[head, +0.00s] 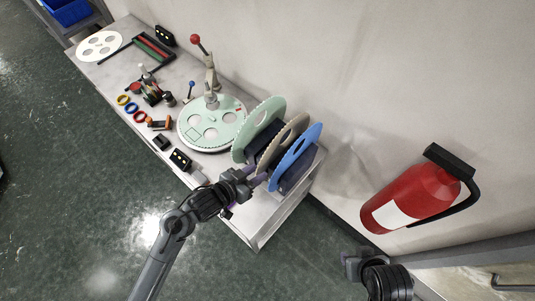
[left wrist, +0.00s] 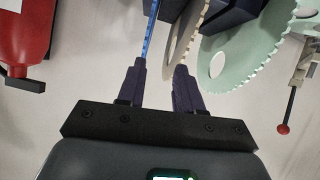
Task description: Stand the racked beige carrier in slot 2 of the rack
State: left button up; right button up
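The beige carrier (head: 291,137) stands tilted in the dark rack (head: 297,180), between the green carrier (head: 264,122) and the blue carrier (head: 300,148). Slot numbers are not readable. My left gripper (head: 255,178) is at the near, lower edge of the beige carrier. In the left wrist view my left gripper (left wrist: 158,78) has its fingers apart. The beige carrier (left wrist: 184,42) reaches down by the right finger; I cannot tell whether it touches. The blue carrier's edge (left wrist: 150,30) shows beyond the left finger. My right gripper (head: 354,264) is partly visible, away from the table; its fingers are unclear.
A lapping machine with a round pale green plate (head: 212,125) stands left of the rack. Coloured rings (head: 131,107), small tools and a white disc (head: 99,46) lie farther left on the table. A red fire extinguisher (head: 412,198) is on the wall at right.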

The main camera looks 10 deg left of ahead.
pick_arm(q)
jog(key=t+b, duration=0.1)
jog(key=b, duration=0.1)
send_near(277, 137)
jog(key=shift+m, duration=0.4)
jog(key=x, duration=0.4)
jog(key=p+x, duration=0.1)
jog(key=x, duration=0.4)
jog(key=shift+w+f+p, duration=0.15)
jog(key=shift+f+p, duration=0.15)
jog(key=shift+f, duration=0.05)
jog(key=shift+w+d+f, duration=0.15)
jog(key=shift+w+d, duration=0.05)
pick_arm(e)
jog(key=shift+a+f, duration=0.1)
jog(key=shift+f, duration=0.55)
pick_arm(q)
grip_shut()
